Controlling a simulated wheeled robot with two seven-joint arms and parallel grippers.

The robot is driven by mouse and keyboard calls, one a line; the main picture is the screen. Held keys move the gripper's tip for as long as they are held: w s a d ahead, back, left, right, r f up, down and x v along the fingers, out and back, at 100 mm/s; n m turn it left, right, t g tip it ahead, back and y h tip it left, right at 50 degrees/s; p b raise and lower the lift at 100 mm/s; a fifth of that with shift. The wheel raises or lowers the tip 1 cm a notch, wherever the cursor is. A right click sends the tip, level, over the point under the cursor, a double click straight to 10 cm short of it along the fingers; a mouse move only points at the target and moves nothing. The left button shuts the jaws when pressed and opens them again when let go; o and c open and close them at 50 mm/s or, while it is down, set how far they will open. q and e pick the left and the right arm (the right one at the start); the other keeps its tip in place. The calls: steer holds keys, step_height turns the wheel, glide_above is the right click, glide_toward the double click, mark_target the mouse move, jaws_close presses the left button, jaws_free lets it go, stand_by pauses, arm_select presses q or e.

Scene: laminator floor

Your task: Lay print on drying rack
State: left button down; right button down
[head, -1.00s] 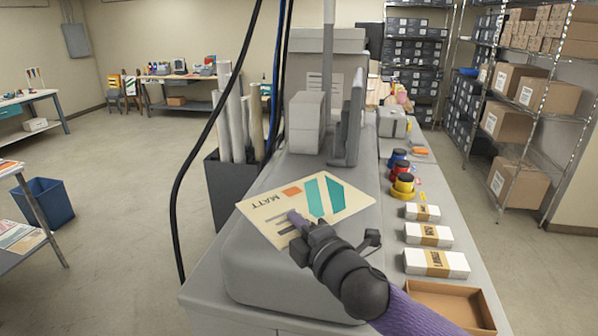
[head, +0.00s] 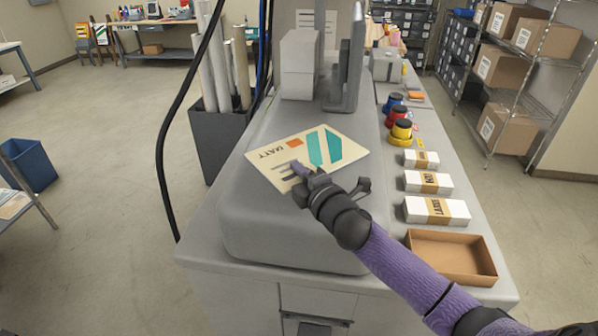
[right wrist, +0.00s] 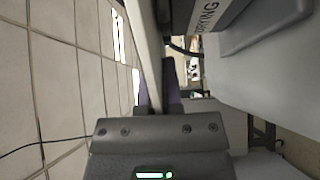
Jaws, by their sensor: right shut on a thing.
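In the right wrist view the print (right wrist: 147,45) shows nearly edge-on between the purple fingers. A dark thing with lettering that seems to read DRYING (right wrist: 208,14) is at the top there. No drying rack is plainly identifiable in the head view. My left gripper is not in view.
White banded boxes (head: 437,211), an open cardboard tray (head: 450,257) and coloured pots (head: 401,130) line the counter's right side. A dark bin of rolls (head: 220,140) and hanging cables stand left. A blue bin (head: 28,165) is on the floor at far left.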

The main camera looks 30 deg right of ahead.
steer(key=c, duration=1.2)
jaws_free()
steer(key=shift+f, duration=0.1)
steer(key=o, duration=0.4)
